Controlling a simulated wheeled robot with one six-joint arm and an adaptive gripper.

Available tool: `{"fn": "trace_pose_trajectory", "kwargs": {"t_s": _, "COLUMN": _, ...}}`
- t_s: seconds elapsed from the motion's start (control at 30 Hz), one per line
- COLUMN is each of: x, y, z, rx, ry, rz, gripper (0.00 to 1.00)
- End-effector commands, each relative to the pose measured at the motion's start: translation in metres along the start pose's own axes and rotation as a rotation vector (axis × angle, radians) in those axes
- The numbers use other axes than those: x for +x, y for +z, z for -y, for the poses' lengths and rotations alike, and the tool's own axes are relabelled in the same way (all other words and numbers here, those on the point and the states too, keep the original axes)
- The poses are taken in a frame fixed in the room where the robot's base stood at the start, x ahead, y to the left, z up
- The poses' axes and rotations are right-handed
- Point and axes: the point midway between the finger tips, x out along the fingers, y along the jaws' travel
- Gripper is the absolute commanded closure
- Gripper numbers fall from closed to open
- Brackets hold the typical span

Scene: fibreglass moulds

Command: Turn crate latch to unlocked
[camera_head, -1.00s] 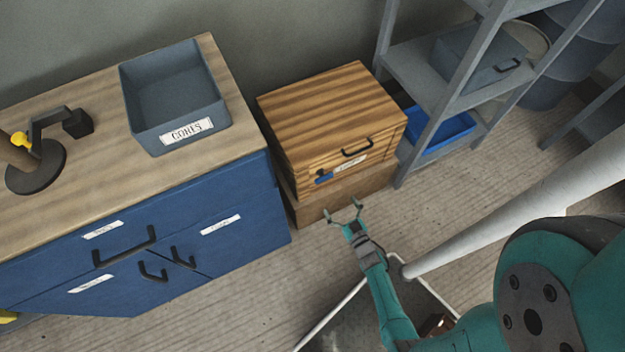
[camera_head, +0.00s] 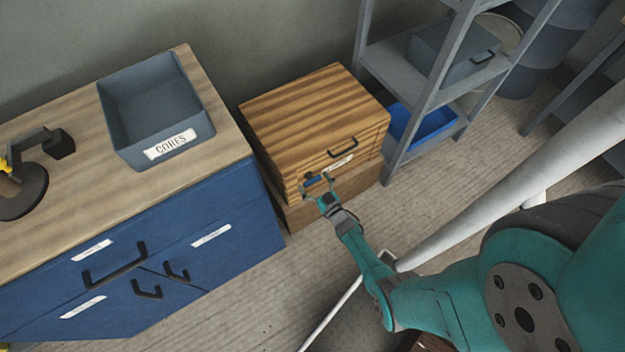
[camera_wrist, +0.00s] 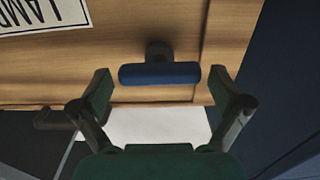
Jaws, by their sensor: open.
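The wooden crate (camera_head: 318,105) stands on the floor between the blue cabinet and the shelf rack. Its latch is a small blue bar (camera_head: 313,179) on the crate's front, left of the label. In the wrist view the blue latch bar (camera_wrist: 159,74) lies level on a dark pivot. My gripper (camera_head: 318,186) is open in front of the latch in the head view. In the wrist view its two fingertips (camera_wrist: 161,88) stand either side of the bar, apart from its ends. I cannot tell the exact depth between fingertips and bar.
A black handle (camera_head: 343,148) and white label (camera_head: 339,164) are on the crate front; part of the label (camera_wrist: 45,15) shows in the wrist view. The blue cabinet (camera_head: 230,235) stands close on the left, the grey rack (camera_head: 390,160) on the right. Floor in front is partly clear.

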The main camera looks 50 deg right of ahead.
Motion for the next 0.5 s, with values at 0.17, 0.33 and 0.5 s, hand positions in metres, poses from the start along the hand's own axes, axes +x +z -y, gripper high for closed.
{"fn": "trace_pose_trajectory", "kwargs": {"t_s": 0.17, "x": 0.0052, "y": 0.0001, "z": 0.0002, "rx": 0.0, "ry": 0.0, "rz": 0.001, "gripper": 0.0}}
{"fn": "trace_pose_trajectory", "kwargs": {"t_s": 0.33, "x": 0.0053, "y": 0.0001, "z": 0.0001, "rx": 0.0, "ry": 0.0, "rz": 0.001, "gripper": 0.0}}
{"fn": "trace_pose_trajectory", "kwargs": {"t_s": 0.5, "x": 0.0052, "y": 0.0001, "z": 0.0001, "rx": 0.0, "ry": 0.0, "rz": 0.001, "gripper": 0.32}}
